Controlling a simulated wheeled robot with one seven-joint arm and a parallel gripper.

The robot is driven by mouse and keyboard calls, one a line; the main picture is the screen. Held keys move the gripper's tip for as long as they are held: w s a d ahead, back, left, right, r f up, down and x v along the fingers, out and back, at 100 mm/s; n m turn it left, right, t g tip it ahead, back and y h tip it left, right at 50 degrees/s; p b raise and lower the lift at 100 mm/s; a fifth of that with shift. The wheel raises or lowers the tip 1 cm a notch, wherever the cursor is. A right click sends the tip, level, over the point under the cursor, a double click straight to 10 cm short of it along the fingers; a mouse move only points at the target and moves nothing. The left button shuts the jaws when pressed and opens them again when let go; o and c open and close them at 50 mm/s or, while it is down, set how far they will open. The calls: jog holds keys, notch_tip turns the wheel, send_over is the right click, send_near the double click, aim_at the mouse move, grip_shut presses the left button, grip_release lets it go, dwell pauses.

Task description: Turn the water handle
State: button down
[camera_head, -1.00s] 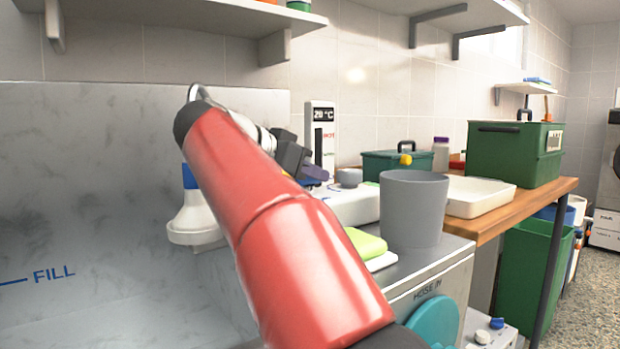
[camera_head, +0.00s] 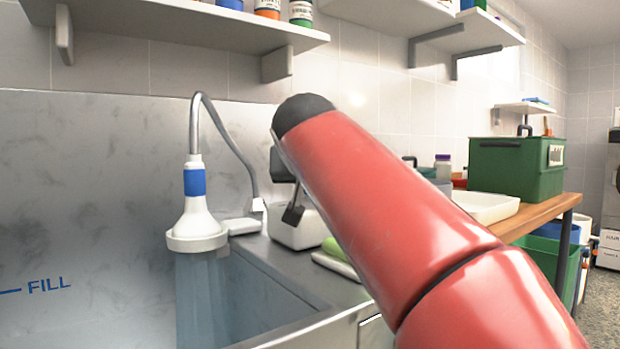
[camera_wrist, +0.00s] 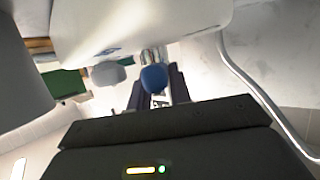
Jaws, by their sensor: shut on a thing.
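In the head view only part of my dark gripper (camera_head: 292,190) shows, and the handle is hidden. A white shower head with a blue band (camera_head: 196,215) hangs over the tub, and water (camera_head: 203,290) streams from it.
The tub (camera_head: 80,200) has a blue FILL mark. A green cloth (camera_head: 333,247) lies on the counter to the right of the water unit. A white tray (camera_head: 487,207) and green box (camera_head: 515,167) stand on the wooden bench. Shelves (camera_head: 180,22) hang above.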

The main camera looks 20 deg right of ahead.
jog(key=shift+n+y, duration=0.6)
jog(key=shift+y, duration=0.1)
jog(key=shift+t+p, duration=0.3)
jog(key=c, duration=1.3)
grip_release()
jog(key=shift+v, duration=3.9)
